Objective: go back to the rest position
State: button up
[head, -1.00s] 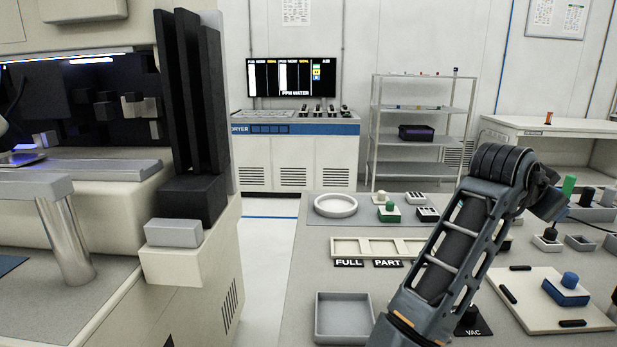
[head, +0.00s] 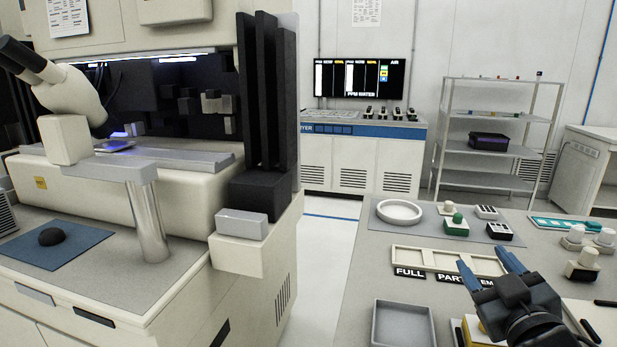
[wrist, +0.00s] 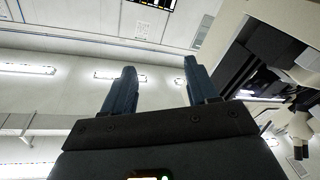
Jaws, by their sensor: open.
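My gripper (head: 493,268) shows at the lower right of the head view, above the workbench, with its two blue fingers apart and nothing between them. In the wrist view, my gripper (wrist: 160,88) is also open and empty, with the ceiling lights and wall behind its fingers. Behind the gripper in the head view is a cream tray (head: 408,256) with FULL and PART labels in front of it. The gripper hides part of the tray's right end and its labels.
A grey square tray (head: 377,335) and a white round dish (head: 399,212) are on the bench. A cream machine (head: 110,195) with a microscope stands at the left. A floor aisle (head: 325,245) lies between machine and bench.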

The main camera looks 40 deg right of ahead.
jog(key=s+a+f+n+y, duration=0.1)
jog(key=a+f, duration=0.1)
jog(key=a, duration=0.1)
jog(key=s+a+f+n+y, duration=0.1)
jog(key=a+f+y, duration=0.1)
jog(key=a, duration=0.1)
jog(key=s+a+f+n+t+y, duration=0.1)
jog(key=a+f+y, duration=0.1)
jog(key=a, duration=0.1)
jog(key=shift+s+a+f, duration=0.25)
jog(key=shift+s+a, duration=0.1)
jog(key=shift+s, duration=0.05)
jog(key=s+a+f+y, duration=0.1)
jog(key=s+a+y, duration=0.2)
jog(key=s+a, duration=0.5)
jog(key=s+a+f+g+y, duration=0.1)
jog(key=s+a+f+y, duration=0.1)
jog(key=s+a, duration=0.6)
jog(key=shift+s+a+m+y, duration=0.2)
jog(key=shift+a+m+y, duration=0.2)
jog(key=shift+a+y, duration=0.2)
